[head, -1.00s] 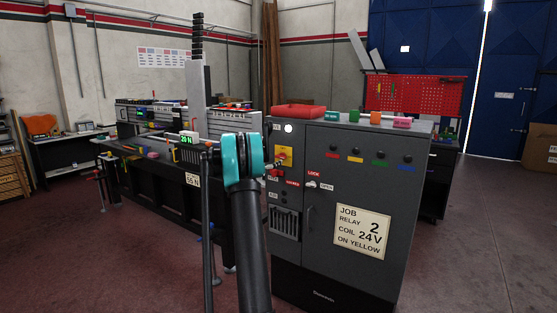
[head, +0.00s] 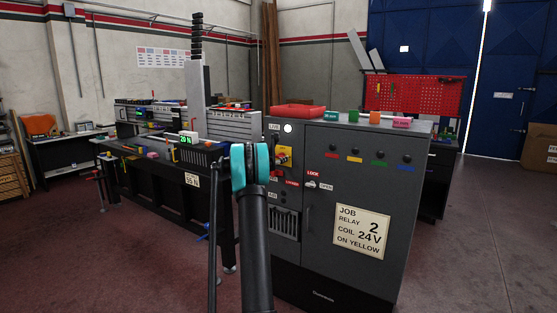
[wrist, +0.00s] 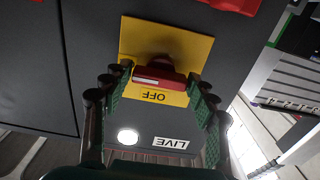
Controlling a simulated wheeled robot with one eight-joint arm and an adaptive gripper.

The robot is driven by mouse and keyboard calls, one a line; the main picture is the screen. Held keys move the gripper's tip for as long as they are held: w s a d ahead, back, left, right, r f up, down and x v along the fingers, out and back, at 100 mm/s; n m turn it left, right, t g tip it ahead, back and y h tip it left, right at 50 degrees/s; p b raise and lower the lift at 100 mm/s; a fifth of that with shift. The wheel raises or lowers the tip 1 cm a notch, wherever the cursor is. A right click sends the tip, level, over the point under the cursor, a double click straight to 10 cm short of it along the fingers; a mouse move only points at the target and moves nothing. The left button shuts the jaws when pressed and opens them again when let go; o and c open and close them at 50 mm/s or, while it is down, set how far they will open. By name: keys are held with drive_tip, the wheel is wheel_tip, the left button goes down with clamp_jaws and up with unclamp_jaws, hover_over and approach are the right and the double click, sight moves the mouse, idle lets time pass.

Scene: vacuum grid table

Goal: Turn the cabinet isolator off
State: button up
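The cabinet (head: 350,190) is a grey box with its door closed. In the wrist view, which looks upside down, the red handle (wrist: 160,72) lies crosswise on the yellow plate (wrist: 190,48), beside the word OFF. My gripper (wrist: 161,75) is open, one green-padded finger at each end of the handle. I cannot tell whether either finger touches it. The lamp by the LIVE label (wrist: 127,137) glows white, also in the head view (head: 288,128).
Red LOCK (head: 313,173) labels and a vent (head: 285,222) are on the cabinet front. A job card (head: 361,231) is on the door. A dark workbench (head: 150,180) is at left.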

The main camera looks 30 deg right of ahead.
drive_tip(key=c, duration=0.6)
drive_tip(key=shift+n, duration=0.4)
drive_tip(key=n, duration=1.7)
drive_tip(key=shift+n, duration=0.3)
drive_tip(key=o, duration=1.1)
